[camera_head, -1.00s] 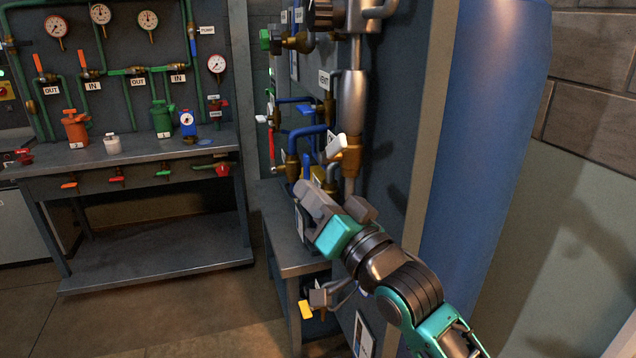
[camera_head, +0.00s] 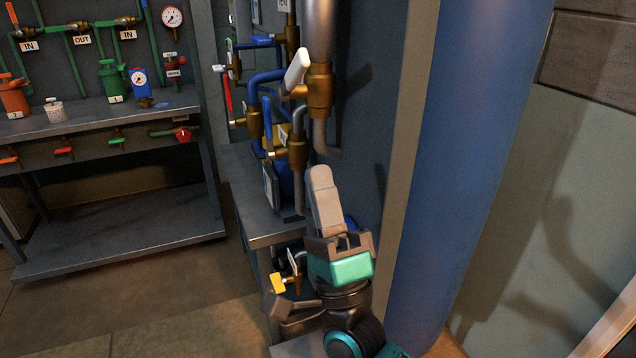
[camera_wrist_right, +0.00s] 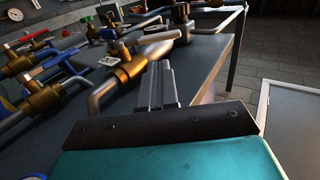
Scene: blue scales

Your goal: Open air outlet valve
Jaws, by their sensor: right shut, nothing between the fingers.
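A brass valve (camera_head: 319,92) with a white lever (camera_head: 297,69) sits under a thick silver pipe on the wall panel. A bent grey pipe leaves its lower end. The right wrist view likely shows the same valve (camera_wrist_right: 128,68) with its white lever (camera_wrist_right: 158,38) and a small white label (camera_wrist_right: 108,60) beside it. I cannot tell for sure whether it is the air outlet valve. My right gripper (camera_head: 320,176) is shut and empty, its fingers pointing up just below the bent pipe, apart from the lever. My left gripper is not in view.
Another brass valve (camera_head: 298,150) and blue pipes (camera_head: 267,78) crowd the panel left of the lever. A yellow-handled valve (camera_head: 279,282) is low beside my right arm. A large blue cylinder (camera_head: 465,160) stands at right. A workbench (camera_head: 120,245) is at left.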

